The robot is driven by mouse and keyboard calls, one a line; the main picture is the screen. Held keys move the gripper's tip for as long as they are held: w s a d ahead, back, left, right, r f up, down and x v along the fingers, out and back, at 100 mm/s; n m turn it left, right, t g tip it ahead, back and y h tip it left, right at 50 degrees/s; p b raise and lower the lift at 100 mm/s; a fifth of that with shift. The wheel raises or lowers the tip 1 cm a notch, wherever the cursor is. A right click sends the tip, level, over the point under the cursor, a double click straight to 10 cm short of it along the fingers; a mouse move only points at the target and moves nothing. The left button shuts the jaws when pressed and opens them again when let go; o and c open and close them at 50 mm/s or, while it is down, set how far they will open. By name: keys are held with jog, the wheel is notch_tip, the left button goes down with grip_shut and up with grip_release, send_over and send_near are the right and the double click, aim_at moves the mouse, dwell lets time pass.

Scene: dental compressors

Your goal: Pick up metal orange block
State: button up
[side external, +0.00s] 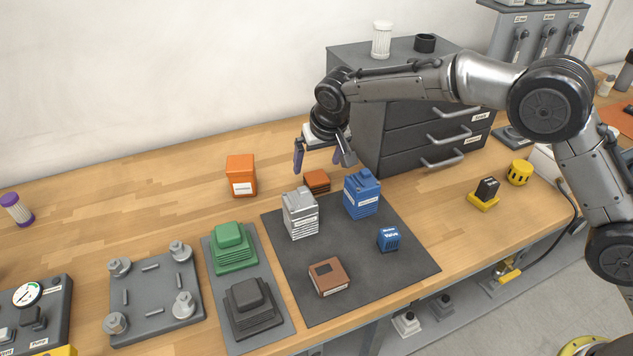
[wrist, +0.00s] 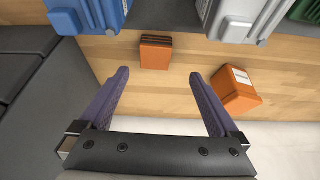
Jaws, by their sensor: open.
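A small orange block with dark ribbed sides (side external: 316,181) lies on the wood at the back edge of the dark mat. In the wrist view this block (wrist: 155,54) is just ahead of and between my fingertips. A taller bright orange block with a white label (side external: 241,174) stands on the wood to its left; it also shows in the wrist view (wrist: 236,92), outside my right-hand finger. My gripper (side external: 322,165) is open and empty, pointing down above the small ribbed block. Its purple fingers also show in the wrist view (wrist: 158,75). I cannot tell which orange block is metal.
The dark mat (side external: 400,280) holds a grey-white block (side external: 300,213), a blue block (side external: 361,195), a small blue box (side external: 389,239) and a brown box (side external: 328,277). A dark drawer cabinet (side external: 370,135) stands close behind and right of my gripper.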

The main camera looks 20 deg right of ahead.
aim_at(316, 177)
jog(key=x, duration=0.5)
jog(key=shift+d+f, duration=0.2)
jog(key=shift+d, duration=0.2)
jog(key=shift+w+f, duration=0.25)
jog(key=shift+f, duration=0.25)
jog(key=shift+c, duration=0.3)
grip_shut()
jog(key=shift+r, duration=0.15)
